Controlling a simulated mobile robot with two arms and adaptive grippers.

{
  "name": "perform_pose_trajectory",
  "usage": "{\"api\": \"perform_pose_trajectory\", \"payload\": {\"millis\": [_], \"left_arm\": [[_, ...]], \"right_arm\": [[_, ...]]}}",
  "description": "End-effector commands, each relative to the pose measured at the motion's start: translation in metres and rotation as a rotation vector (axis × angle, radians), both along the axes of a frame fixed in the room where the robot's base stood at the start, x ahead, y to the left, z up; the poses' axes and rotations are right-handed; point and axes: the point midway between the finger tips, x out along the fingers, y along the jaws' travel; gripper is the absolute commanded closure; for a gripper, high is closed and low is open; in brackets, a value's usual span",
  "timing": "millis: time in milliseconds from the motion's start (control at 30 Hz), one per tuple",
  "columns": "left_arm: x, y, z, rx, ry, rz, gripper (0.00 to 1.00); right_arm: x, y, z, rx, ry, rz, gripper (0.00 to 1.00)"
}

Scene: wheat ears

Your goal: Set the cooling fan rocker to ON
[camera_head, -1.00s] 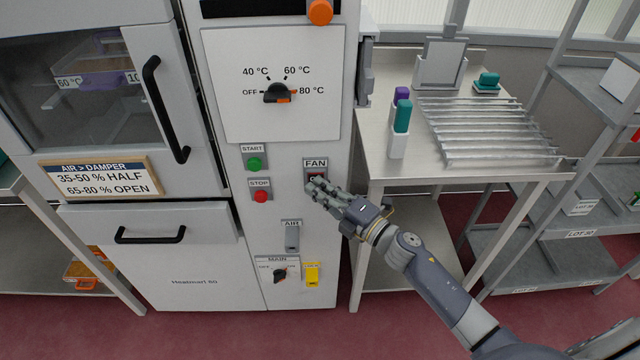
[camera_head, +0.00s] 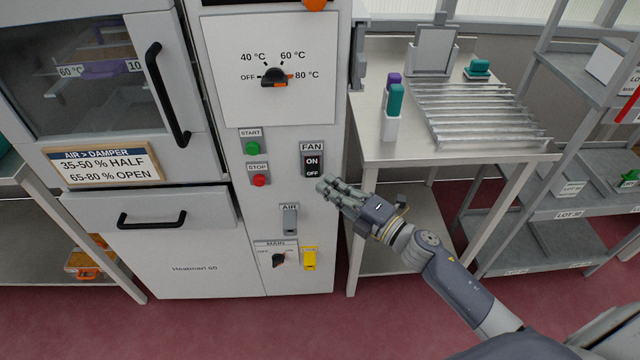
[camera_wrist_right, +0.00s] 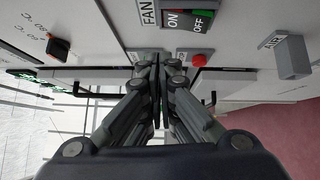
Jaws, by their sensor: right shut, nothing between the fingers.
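The cooling fan rocker (camera_head: 312,166) is a dark switch under a FAN label on the white control panel, with ON at its top and OFF at its bottom. It also shows in the right wrist view (camera_wrist_right: 187,20), where a green strip and a red strip are visible beside it. I cannot tell for sure which half is pressed in. My right gripper (camera_head: 324,186) is shut and empty, just below and right of the rocker and apart from it in the picture. Its closed fingers (camera_wrist_right: 157,65) fill the middle of the wrist view. My left gripper is not in view.
Near the rocker are the green START button (camera_head: 252,148), red STOP button (camera_head: 259,180), grey AIR lever (camera_head: 289,219), MAIN switch (camera_head: 279,259) and yellow tag (camera_head: 310,258). The temperature knob (camera_head: 274,76) is above. A metal table (camera_head: 440,150) stands right of the panel.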

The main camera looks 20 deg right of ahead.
Motion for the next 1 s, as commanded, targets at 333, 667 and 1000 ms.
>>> {"api": "perform_pose_trajectory", "payload": {"millis": [333,667,1000], "left_arm": [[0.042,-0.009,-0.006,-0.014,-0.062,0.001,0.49],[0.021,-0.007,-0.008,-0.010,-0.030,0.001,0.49],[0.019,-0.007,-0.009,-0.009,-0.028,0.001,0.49]], "right_arm": [[-0.043,-0.024,0.006,0.000,0.001,0.002,1.00],[-0.050,-0.028,0.009,0.000,-0.001,0.002,1.00],[-0.050,-0.028,0.009,0.001,0.001,0.001,1.00]]}}
